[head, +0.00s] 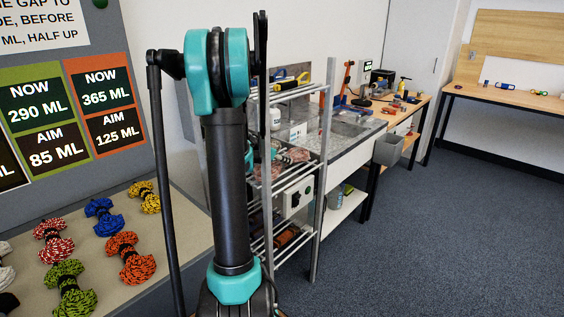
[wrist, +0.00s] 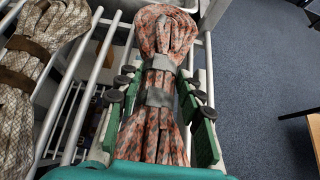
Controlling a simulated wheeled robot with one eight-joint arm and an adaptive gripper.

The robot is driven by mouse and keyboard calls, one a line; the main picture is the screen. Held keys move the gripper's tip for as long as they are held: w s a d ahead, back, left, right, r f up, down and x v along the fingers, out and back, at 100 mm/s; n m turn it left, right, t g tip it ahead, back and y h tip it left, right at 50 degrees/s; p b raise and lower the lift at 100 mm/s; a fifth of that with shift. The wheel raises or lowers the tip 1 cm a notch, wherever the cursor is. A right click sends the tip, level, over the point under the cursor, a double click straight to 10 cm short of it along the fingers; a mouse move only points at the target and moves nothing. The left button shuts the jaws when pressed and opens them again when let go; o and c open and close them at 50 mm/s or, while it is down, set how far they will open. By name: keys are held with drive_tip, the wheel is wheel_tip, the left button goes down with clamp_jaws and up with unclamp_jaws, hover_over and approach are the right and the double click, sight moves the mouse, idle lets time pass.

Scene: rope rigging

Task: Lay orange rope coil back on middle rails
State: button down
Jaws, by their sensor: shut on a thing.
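In the wrist view the orange rope coil (wrist: 165,38), a salmon-orange speckled bundle with grey bands round its waist, lies lengthwise between the fingers of my gripper (wrist: 160,84). The green fingers with dark pads are shut on it from both sides at the banded waist. Pale rails (wrist: 85,75) run beneath and beside the coil; I cannot tell whether it touches them.
A beige speckled coil (wrist: 45,30) with brown bands lies left of the held one. A rack post (head: 325,170) stands at the right end. A white box (head: 297,199) sits below the middle rails. Several coloured coils, one orange (head: 130,258), lie on the left table. The floor (head: 450,230) is clear.

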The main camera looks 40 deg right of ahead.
drive_tip(key=shift+f, duration=0.45)
drive_tip(key=c, duration=1)
unclamp_jaws()
drive_tip(key=shift+a+r, duration=0.1)
drive_tip(key=v, duration=1.2)
